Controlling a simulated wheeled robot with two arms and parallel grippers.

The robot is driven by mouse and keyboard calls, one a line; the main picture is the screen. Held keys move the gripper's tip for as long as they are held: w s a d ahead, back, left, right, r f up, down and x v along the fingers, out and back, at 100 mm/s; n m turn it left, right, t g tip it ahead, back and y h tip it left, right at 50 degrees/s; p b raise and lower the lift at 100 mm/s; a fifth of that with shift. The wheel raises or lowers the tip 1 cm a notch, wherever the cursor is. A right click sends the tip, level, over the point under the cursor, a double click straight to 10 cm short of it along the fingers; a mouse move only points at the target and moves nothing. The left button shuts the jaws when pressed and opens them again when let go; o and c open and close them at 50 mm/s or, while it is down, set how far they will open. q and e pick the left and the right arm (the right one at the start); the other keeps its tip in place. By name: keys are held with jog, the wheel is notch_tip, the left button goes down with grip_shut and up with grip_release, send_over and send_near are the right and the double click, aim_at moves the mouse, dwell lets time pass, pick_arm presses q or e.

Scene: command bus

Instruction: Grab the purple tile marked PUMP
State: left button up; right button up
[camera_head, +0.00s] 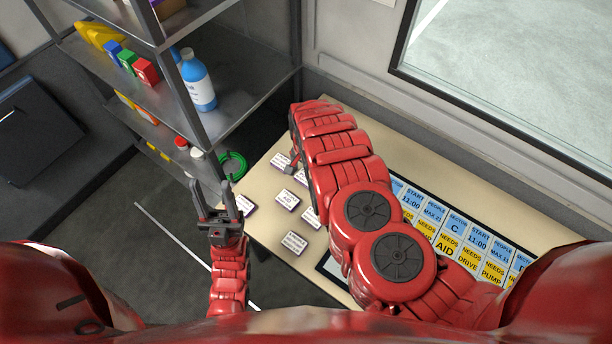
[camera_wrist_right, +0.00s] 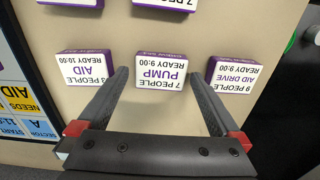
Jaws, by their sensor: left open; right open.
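In the right wrist view, the purple-edged tile marked PUMP (camera_wrist_right: 160,72) lies on the table, its white top reading "7 PEOPLE", "PUMP" and "READY 9:00" upside down. My right gripper (camera_wrist_right: 158,78) is open, with its fingertips on either side of this tile, apart from it in the picture. Its height above the tile is hard to judge. My left gripper (camera_head: 214,188) is open and empty, left of the table edge.
An AID tile (camera_wrist_right: 87,68) and an AID DRIVE tile (camera_wrist_right: 233,76) flank the PUMP tile. Another tile (camera_wrist_right: 70,3) is cut off at the top. A board of blue and yellow cards (camera_head: 462,238) is on the table. A metal shelf (camera_head: 225,85) stands at left.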

jog(key=shift+f, duration=0.55)
jog(key=c, duration=1.2)
jog(key=shift+r, duration=0.25)
jog(key=shift+c, duration=0.2)
